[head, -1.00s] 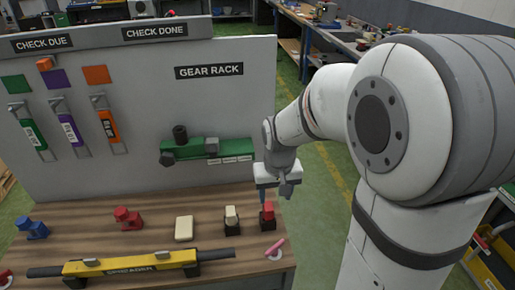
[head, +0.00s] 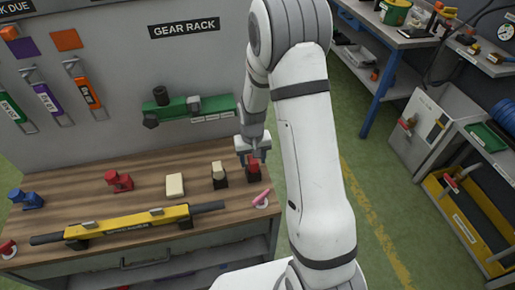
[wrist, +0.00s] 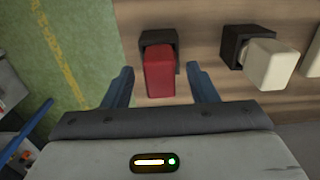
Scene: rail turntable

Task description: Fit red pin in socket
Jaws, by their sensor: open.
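A red block-shaped piece, which I take for the red pin (wrist: 159,72), stands in a black holder (wrist: 158,38) near the bench's right end. In the head view the red piece (head: 253,164) shows just under my gripper (head: 254,155). My gripper (wrist: 161,73) is open, with one blue finger on each side of the red piece. I cannot tell whether the fingers touch it. A pink-red peg (head: 261,197) lies tilted by a white ring at the bench's front right. Which opening is the socket is not clear.
A cream piece in a black holder (head: 219,178) stands close to the left of the red one. A cream block (head: 175,185), a red part (head: 119,181), a blue part (head: 26,199) and a yellow spreader bar (head: 127,226) lie farther left. The gear rack panel (head: 180,60) rises behind.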

